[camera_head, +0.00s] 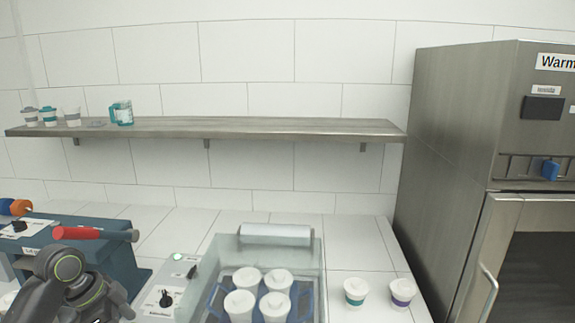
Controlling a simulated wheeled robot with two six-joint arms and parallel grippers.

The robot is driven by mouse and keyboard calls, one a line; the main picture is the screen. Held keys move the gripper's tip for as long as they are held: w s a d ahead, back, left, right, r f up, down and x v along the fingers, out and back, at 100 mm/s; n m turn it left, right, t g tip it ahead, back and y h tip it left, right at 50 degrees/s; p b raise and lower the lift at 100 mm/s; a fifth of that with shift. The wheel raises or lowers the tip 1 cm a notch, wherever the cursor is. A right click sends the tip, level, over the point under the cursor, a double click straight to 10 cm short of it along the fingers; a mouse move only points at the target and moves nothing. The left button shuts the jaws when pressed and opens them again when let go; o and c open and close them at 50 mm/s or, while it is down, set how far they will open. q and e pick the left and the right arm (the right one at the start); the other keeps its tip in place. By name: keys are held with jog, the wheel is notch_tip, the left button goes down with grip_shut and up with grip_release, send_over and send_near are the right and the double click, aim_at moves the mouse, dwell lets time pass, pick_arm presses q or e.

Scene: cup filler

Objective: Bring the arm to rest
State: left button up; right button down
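A dark grey part of my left arm (68,275) with green rings shows in the lower left corner of the head view. It is in front of a blue machine with a red handle. The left gripper's fingers are not visible; they are out of frame or hidden. My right arm and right gripper are not in view.
A clear-walled bin (312,285) holds several white lidded cups (247,278). Two cups (355,290) stand right of it. The blue machine (125,262) and a switch box (172,290) are left. A wall shelf (250,126) carries several cups. A steel warmer (450,140) is right.

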pick_arm(q)
jog(key=s+d+f+n+y, duration=0.1)
jog(key=s+d+f+n, duration=0.15)
jog(key=s+f, duration=0.45)
jog(key=s+d+f+n+y, duration=0.1)
jog(key=s+f+n, duration=0.2)
jog(key=s+f, duration=0.4)
jog(key=s+a+f+n+t+y, duration=0.15)
jog(key=s+n+y, duration=0.4)
jog(key=s, duration=0.95)
notch_tip(320, 180, down, 24)
jog(key=a+n+g+h, duration=0.1)
jog(key=n+h, duration=0.1)
jog(key=s+d+f+g, duration=0.1)
jog(key=s+f, duration=1.3)
jog(key=f, duration=0.4)
jog(key=shift+s+d+h+b, duration=0.15)
jog(key=shift+s+h+b, duration=0.2)
jog(key=shift+s+b, duration=0.1)
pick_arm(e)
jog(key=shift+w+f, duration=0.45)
